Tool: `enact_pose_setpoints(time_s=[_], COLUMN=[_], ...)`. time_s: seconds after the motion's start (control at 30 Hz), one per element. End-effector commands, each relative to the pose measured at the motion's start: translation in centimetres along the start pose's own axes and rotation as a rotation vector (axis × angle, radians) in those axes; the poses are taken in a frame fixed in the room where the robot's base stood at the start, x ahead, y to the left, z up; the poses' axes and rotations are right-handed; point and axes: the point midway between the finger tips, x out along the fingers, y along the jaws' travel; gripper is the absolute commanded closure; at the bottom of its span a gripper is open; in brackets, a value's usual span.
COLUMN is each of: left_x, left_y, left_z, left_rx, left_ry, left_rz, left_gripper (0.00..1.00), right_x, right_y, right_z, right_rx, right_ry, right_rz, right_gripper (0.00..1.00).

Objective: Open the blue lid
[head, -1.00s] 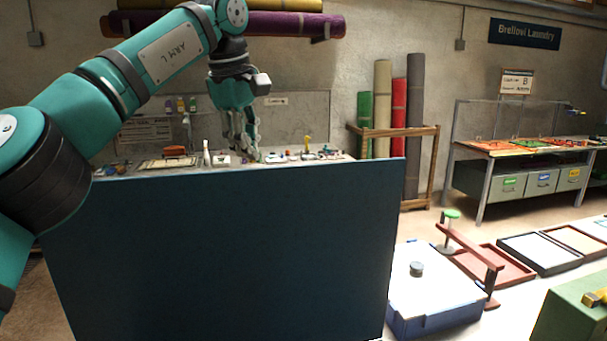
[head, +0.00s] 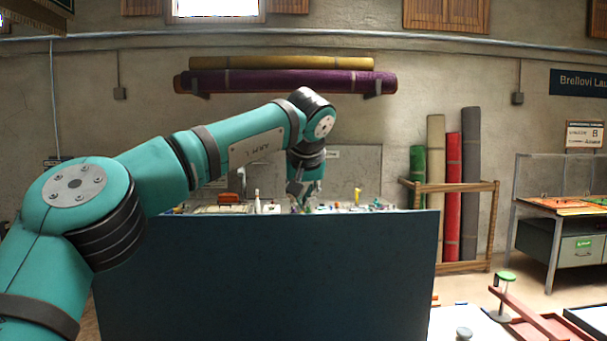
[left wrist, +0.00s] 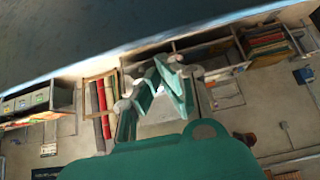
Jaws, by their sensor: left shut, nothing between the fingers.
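The blue lid (head: 280,275) is a large, plain dark blue panel. It stands upright like a wall across the lower middle of the head view. In the left wrist view the panel (left wrist: 100,40) fills the top, with a pale blue edge. My left arm reaches over from the left, and my left gripper (head: 303,203) points down just beyond the panel's top edge. Its fingers are shut and empty. I cannot tell whether they touch the panel. What lies behind the panel's lower part is hidden. My right gripper is not in view.
Behind the panel is a counter with small items and an orange-red object (head: 230,197). A wooden rack (head: 488,225) with rolled rugs stands to the right. Rolled rugs (head: 280,82) lie on a wall shelf. A green-topped stand (head: 506,277) and a red tray are at lower right.

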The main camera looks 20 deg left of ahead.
Motion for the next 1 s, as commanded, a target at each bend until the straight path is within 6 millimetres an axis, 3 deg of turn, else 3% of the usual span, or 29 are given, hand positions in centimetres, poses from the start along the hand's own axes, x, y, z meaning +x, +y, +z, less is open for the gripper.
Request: enact_pose_setpoints(time_s=[0.03,0.3,0.8,1.0], left_x=[0.6,-1.5,-1.9,-2.2], left_y=[-0.1,-0.1,-0.1,0.1], left_z=[0.0,2.4,3.2,4.5], left_rx=[0.001,0.000,-0.003,0.000], left_ry=[-0.002,0.000,-0.003,0.017], left_rz=[0.000,0.000,-0.001,0.003], left_gripper=[1.00,1.00,1.00,1.00], right_x=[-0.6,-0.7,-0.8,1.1], right_y=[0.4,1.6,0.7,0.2], right_z=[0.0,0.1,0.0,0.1], right_rx=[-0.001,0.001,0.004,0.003], right_ry=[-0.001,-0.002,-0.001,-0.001], right_rz=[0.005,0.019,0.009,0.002], right_gripper=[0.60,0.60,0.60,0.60])
